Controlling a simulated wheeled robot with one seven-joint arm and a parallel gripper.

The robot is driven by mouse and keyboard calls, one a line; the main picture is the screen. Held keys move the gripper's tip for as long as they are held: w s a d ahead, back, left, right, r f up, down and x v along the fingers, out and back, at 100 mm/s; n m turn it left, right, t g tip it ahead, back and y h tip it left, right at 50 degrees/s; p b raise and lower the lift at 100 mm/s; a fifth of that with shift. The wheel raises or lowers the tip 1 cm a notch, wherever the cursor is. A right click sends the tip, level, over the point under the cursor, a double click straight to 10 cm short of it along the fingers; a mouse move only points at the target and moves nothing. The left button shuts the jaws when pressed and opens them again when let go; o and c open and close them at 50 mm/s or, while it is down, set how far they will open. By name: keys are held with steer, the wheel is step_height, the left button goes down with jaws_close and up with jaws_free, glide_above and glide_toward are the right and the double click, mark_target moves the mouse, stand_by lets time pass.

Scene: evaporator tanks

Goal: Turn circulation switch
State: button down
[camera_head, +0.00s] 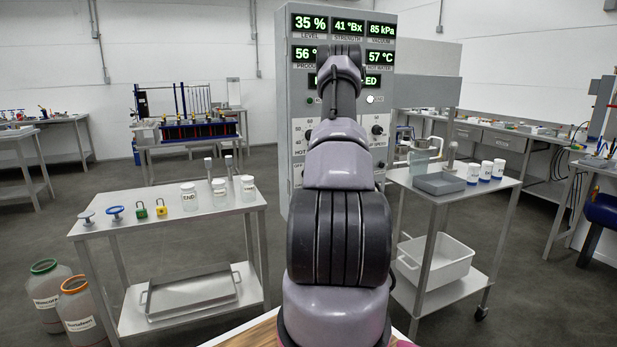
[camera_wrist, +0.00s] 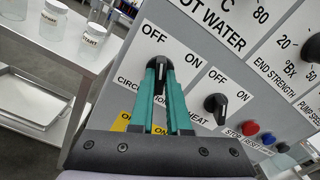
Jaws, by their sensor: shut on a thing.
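The grey control panel (camera_head: 299,175) stands ahead, mostly behind my arm in the head view. In the wrist view, the circulation switch (camera_wrist: 159,68) is a small black knob on a white plate marked OFF and ON. Its label is partly covered by my fingers. My gripper (camera_wrist: 160,66) has teal fingers shut on this knob, with the tips at the panel. My gripper is hidden behind my arm in the head view.
The black heat switch (camera_wrist: 214,103) sits just right of my fingers, with red (camera_wrist: 250,128) and blue (camera_wrist: 268,138) buttons beyond. A steel cart (camera_head: 150,222) with jars and padlocks stands left. Another cart (camera_head: 480,187) with white containers stands right.

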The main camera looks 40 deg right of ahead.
steer(key=shift+n, duration=1)
steer(key=shift+n, duration=0.7)
steer(key=c, duration=0.8)
jaws_free()
steer(key=v, duration=1.1)
